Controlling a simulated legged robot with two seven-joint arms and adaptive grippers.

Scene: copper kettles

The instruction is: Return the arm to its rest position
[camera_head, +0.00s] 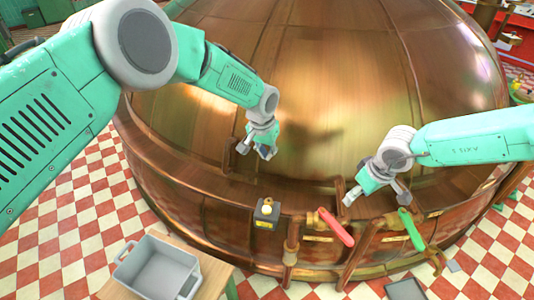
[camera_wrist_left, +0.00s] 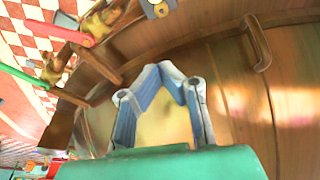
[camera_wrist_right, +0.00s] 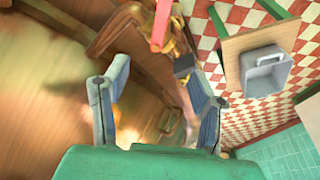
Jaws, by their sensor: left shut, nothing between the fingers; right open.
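My left gripper (camera_head: 264,148) is in front of the copper kettle (camera_head: 330,60), left of its middle. In the left wrist view the left gripper's fingertips (camera_wrist_left: 172,68) meet with nothing between them. My right gripper (camera_head: 374,198) is over the lower right front of the kettle, above the levers. In the right wrist view the right gripper (camera_wrist_right: 158,78) has its fingers wide apart and is empty. Both arms are raised. I cannot tell whether the left fingertips touch the kettle wall.
A red lever (camera_head: 336,227) and a green lever (camera_head: 411,230) stick out from the kettle's front pipes. A grey bin (camera_head: 157,268) stands on a wooden table (camera_head: 214,270) at lower left. Checkered floor surrounds them.

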